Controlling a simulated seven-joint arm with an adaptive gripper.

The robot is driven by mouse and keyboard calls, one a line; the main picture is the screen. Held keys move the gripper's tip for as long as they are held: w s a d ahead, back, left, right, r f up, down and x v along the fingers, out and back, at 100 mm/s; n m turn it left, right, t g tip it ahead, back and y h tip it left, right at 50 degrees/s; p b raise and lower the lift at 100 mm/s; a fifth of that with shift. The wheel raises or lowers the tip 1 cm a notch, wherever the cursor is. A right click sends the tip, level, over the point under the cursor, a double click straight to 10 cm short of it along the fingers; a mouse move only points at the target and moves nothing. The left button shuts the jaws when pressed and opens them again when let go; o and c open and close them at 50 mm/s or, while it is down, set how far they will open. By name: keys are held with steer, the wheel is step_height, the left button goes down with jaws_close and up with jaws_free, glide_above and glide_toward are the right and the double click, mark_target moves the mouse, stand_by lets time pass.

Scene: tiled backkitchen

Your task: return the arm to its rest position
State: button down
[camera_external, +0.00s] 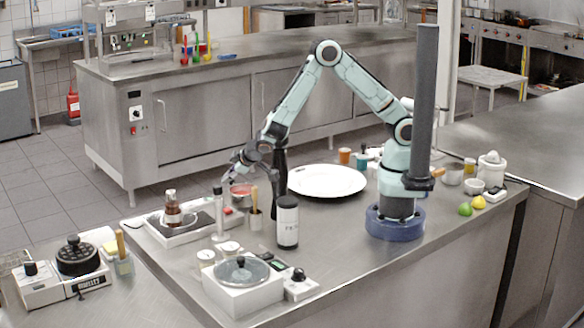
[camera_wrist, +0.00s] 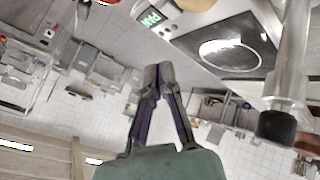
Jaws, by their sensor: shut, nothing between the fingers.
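My gripper (camera_external: 232,170) hangs at the end of my arm above the left part of the steel counter (camera_external: 350,270). In the external view it is small and its fingers point down and to the left, above a tray with a red item (camera_external: 241,190). In the wrist view my gripper (camera_wrist: 158,74) has its two dark fingers brought together at the tips, with nothing visible between them. My arm is bent in a high arch, with its base on the right side of the counter.
A white plate (camera_external: 327,181) lies under my arm.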

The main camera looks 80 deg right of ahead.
steer(key=shift+d, duration=0.2)
steer(key=w+d+r+m+t, duration=0.15)
steer(key=d+r, duration=0.25)
steer(key=r, duration=0.8)
steer(key=s+d+r+m, duration=0.1)
steer(key=s+r, duration=0.1)
steer(key=s, duration=0.2)
steer(key=s+r+g+y, duration=0.1)
steer(key=s+r, duration=0.2)
steer(key=s, duration=0.2)
steer(key=s+d+r+m+y, duration=0.1)
steer(key=s+r, duration=0.2)
steer(key=s, duration=0.2)
steer(key=shift+s+d+r+m, duration=0.1)
steer(key=shift+s+d+m, duration=0.15)
steer(key=shift+d+m, duration=0.1)
steer(key=s+a+f+n+g+y, duration=0.1)
steer(key=s+a+f+g, duration=0.1)
steer(key=s, duration=0.4)
steer(key=s+a+f+n+g+y, duration=0.1)
steer(key=s+a+f+g, duration=0.1)
steer(key=s, duration=0.5)
steer(key=s+a+f+n+g+y, duration=0.1)
steer(key=s+a+f+g, duration=0.1)
steer(key=s+g, duration=0.2)
steer(key=s, duration=0.3)
steer(key=shift+a+f+y, duration=0.3)
steer(key=shift+f+y, duration=0.1)
steer(key=shift+g, duration=0.25)
